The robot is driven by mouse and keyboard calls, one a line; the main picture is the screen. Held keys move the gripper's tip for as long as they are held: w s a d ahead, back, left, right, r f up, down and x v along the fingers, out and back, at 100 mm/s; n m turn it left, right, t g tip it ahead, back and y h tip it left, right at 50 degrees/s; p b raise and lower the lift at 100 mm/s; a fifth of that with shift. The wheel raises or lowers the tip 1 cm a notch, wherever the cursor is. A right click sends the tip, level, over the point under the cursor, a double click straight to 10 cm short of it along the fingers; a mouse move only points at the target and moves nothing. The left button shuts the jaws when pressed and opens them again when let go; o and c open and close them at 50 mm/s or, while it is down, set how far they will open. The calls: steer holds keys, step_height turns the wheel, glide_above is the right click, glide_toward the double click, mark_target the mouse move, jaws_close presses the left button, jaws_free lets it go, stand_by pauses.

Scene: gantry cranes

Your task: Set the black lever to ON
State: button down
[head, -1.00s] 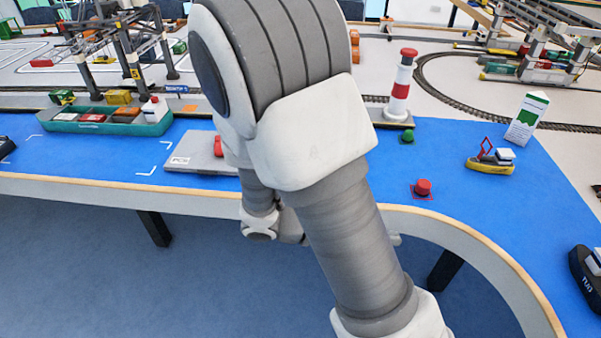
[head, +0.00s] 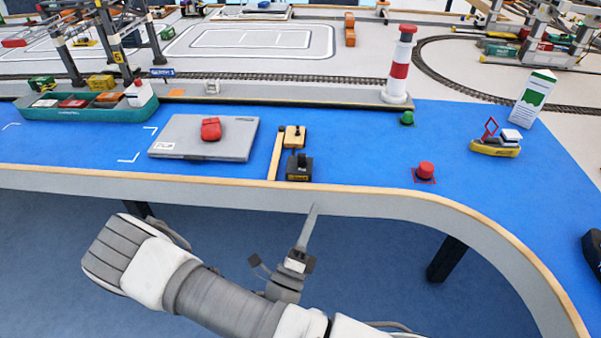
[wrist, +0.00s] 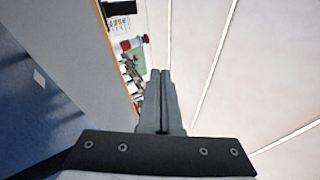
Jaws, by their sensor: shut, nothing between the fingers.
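A small black box with a yellow label (head: 299,168), which looks like the lever's housing, stands near the front edge of the blue table top. Its lever position and any ON marking are too small to read. My gripper (head: 312,212) is in front of the table's edge, just below the black box in the head view, with its narrow fingers pointing up. It is apart from the box. In the wrist view my gripper (wrist: 161,72) has its fingers together with nothing between them; the black box does not show there.
A wooden strip (head: 276,154) and a yellow block (head: 295,135) are beside and behind the black box. A grey laptop-like slab (head: 180,135) with a red object (head: 211,129) lies left. A red button (head: 425,170) is right. The table's wooden rim (head: 380,193) runs along the front.

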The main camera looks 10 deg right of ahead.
mark_target(302, 158)
steer(key=a+f+n+t+y, duration=0.1)
steer(key=n+y, duration=0.1)
steer(key=a+f+n+t+y, duration=0.1)
steer(key=f+n+y, duration=0.1)
steer(key=n, duration=0.1)
steer(key=w+a+f+n+t+y+b, duration=0.1)
steer(key=n+y, duration=0.1)
steer(key=y, duration=0.1)
steer(key=shift+w+a+f+n+t, duration=0.1)
steer(key=shift+a+f+n+t, duration=0.05)
steer(key=shift+f+n+t, duration=0.2)
steer(key=b+x, duration=0.2)
steer(key=x, duration=1.2)
steer(key=shift+r+p, duration=0.2)
steer(key=shift+p, duration=0.45)
steer(key=shift+p, duration=0.3)
